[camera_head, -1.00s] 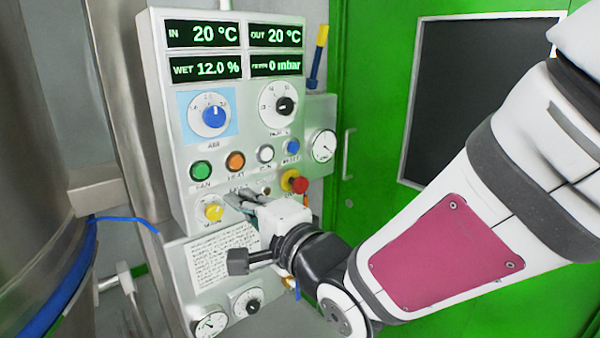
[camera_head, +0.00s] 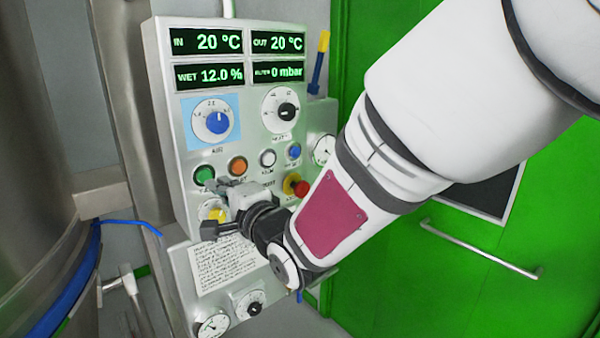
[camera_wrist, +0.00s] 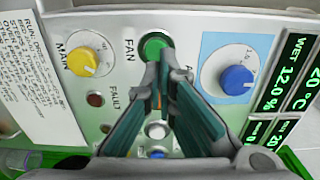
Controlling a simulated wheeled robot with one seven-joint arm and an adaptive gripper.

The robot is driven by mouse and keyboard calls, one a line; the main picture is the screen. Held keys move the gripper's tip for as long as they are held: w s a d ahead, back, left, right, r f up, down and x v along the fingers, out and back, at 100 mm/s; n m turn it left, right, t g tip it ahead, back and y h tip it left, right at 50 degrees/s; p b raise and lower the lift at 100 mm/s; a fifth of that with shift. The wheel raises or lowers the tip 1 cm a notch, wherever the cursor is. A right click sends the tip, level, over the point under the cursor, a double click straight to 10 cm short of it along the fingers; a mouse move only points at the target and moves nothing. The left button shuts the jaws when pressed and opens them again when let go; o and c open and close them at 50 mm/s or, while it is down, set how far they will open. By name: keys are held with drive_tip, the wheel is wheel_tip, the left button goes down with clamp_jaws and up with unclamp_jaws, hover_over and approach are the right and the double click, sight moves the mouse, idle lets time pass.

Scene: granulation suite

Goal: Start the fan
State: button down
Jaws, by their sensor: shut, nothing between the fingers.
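The green FAN button (camera_head: 204,174) sits at the left of the button row on the grey control panel (camera_head: 176,130). In the wrist view the button (camera_wrist: 154,44) shows just beyond my fingertips, with the label FAN beside it. My gripper (camera_head: 217,184) is shut and empty, its tips close to the button's lower right in the head view. In the wrist view the gripper (camera_wrist: 165,60) tips overlap the button's edge; I cannot tell whether they touch it. The displays (camera_head: 206,42) read 20 °C in, 20 °C out, wet 12.0 % and 0 mbar.
An orange button (camera_head: 238,165), a white button (camera_head: 268,158), a blue button (camera_head: 294,151) and a red emergency knob (camera_head: 299,188) are near. The yellow MAIN knob (camera_wrist: 82,62) and blue air dial (camera_head: 217,123) flank the FAN button. A steel vessel (camera_head: 40,190) stands left.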

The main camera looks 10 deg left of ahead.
sight(206, 175)
drive_tip(key=shift+p+x, duration=0.35)
drive_tip(key=shift+x, duration=2.05)
drive_tip(key=shift+d, duration=0.1)
